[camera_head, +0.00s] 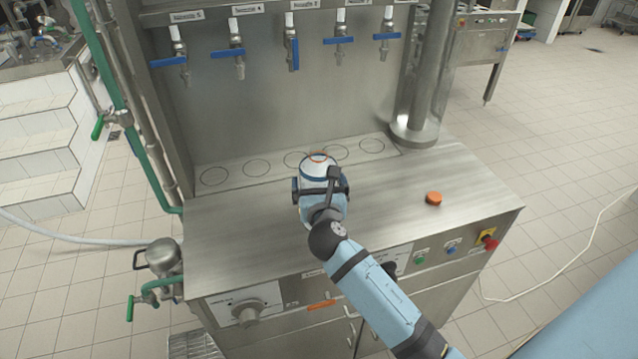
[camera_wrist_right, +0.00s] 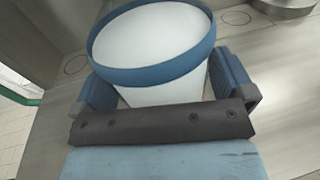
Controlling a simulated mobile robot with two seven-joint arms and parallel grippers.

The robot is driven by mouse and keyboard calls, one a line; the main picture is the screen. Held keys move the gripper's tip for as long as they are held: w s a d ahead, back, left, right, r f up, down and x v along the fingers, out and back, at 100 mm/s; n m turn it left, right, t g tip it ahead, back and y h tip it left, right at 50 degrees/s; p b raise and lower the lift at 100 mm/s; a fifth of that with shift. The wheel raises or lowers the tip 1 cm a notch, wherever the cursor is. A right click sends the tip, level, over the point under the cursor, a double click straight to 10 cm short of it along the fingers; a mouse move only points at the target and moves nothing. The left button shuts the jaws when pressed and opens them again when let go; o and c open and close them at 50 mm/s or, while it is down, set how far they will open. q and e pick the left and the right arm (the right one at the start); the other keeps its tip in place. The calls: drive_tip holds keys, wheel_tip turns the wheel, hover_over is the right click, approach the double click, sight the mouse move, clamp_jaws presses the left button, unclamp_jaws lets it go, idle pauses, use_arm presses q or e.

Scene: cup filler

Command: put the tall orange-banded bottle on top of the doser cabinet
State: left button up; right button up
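A white container with a blue band (camera_head: 318,170) is between the fingers of my right gripper (camera_head: 321,190), over the middle of the steel cabinet top (camera_head: 400,185). A small orange-brown ring shows at its upper end. In the right wrist view the white container (camera_wrist_right: 155,45) has a wide blue band near its upper edge, and both fingers of the gripper (camera_wrist_right: 165,88) appear to press its sides. Its lower part is hidden by the gripper, so I cannot tell whether it touches the cabinet top. No other bottle is in view. My left gripper is not in view.
Several blue-handled taps (camera_head: 292,50) hang above marked circles (camera_head: 257,168) at the back. A steel column (camera_head: 416,125) stands at the back right. The front left of the top is clear.

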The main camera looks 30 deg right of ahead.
drive_tip(key=shift+r, duration=0.15)
drive_tip(key=f+b+v, duration=0.1)
drive_tip(key=b+v, duration=0.1)
drive_tip(key=v, duration=1)
drive_tip(key=s+a+f+m+g+y, duration=0.2)
drive_tip(key=s+f+m+y, duration=0.3)
drive_tip(key=f+m, duration=0.6)
drive_tip(key=s+a+f+m+g+y, duration=0.2)
drive_tip(key=s+a+f+m+y, duration=0.2)
drive_tip(key=s+f+m, duration=0.5)
drive_tip(key=shift+s+a+f+m+g+y, duration=0.25)
drive_tip(key=shift+f+m+y, duration=0.9)
drive_tip(key=shift+m, duration=2.85)
drive_tip(key=shift+d+f+h+p, duration=0.1)
drive_tip(key=shift+f+h+p, duration=0.05)
drive_tip(key=shift+h+p, duration=0.15)
